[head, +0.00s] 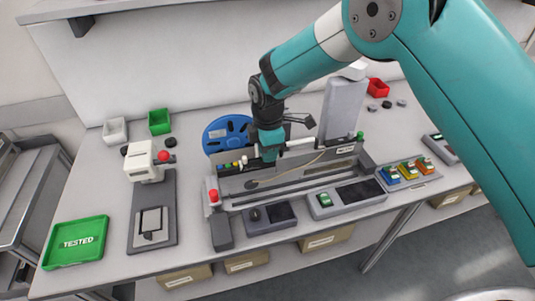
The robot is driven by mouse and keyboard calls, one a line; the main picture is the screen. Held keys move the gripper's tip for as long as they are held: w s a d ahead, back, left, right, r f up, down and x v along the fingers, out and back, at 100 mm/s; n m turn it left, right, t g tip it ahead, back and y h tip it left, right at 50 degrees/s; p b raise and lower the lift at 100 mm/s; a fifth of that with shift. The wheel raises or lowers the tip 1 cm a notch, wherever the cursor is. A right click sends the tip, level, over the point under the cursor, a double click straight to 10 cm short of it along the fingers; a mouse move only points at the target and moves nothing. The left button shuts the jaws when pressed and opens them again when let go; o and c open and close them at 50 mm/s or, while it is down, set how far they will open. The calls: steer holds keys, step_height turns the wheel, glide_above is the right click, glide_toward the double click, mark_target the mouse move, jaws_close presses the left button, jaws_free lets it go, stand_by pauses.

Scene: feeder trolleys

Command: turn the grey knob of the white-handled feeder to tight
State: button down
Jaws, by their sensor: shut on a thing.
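My gripper (269,156) points down at the middle of the feeder bench unit, close over the feeder with the white handle (298,142). White parts show on both sides of my gripper. The jaws are shut, and the place where they grip is hidden by the gripper itself. The grey knob is not clearly visible; it seems to be within the jaws. Its turn position cannot be read. A blue reel (224,133) stands at the left of the feeder.
A red button (213,196) stands on a post at the front left. A green TESTED tray (77,243) and a white device (142,158) are further left. Colored blocks (408,170) sit in a tray at right. A grey upright panel (343,108) rises behind my gripper.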

steer(key=m+b, duration=0.1)
steer(key=m, duration=0.2)
steer(key=shift+m, duration=0.4)
steer(key=shift+m+b, duration=0.55)
steer(key=shift+m, duration=1.05)
steer(key=shift+r, duration=0.1)
steer(key=c, duration=1)
jaws_free()
step_height(320, 180, up, 17)
steer(key=b, duration=0.3)
steer(key=shift+r, duration=0.2)
